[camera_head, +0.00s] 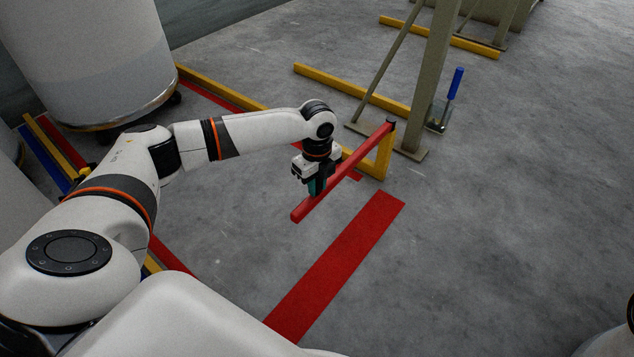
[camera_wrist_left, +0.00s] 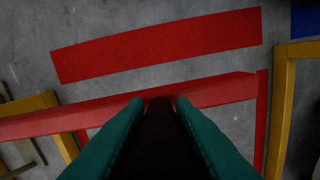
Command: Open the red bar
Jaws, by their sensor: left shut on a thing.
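The red bar (camera_head: 350,170) is a long raised beam in the head view. Its far end meets a yellow post (camera_head: 383,155) with a dark hinge at the top, and its near end is free above the floor. My left gripper (camera_head: 316,187) is shut on the red bar near the free end, fingers pointing down. In the left wrist view the red bar (camera_wrist_left: 215,93) crosses in front of the teal fingers (camera_wrist_left: 160,105). The part between the fingers is hidden. My right gripper is not in view.
A red floor stripe (camera_head: 340,262) lies right of the bar. Yellow floor rails (camera_head: 350,88) and an olive post (camera_head: 432,80) stand beyond, with a blue-handled tool (camera_head: 455,84) beside it. A big white drum (camera_head: 90,60) stands at the upper left. Open concrete floor lies to the right.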

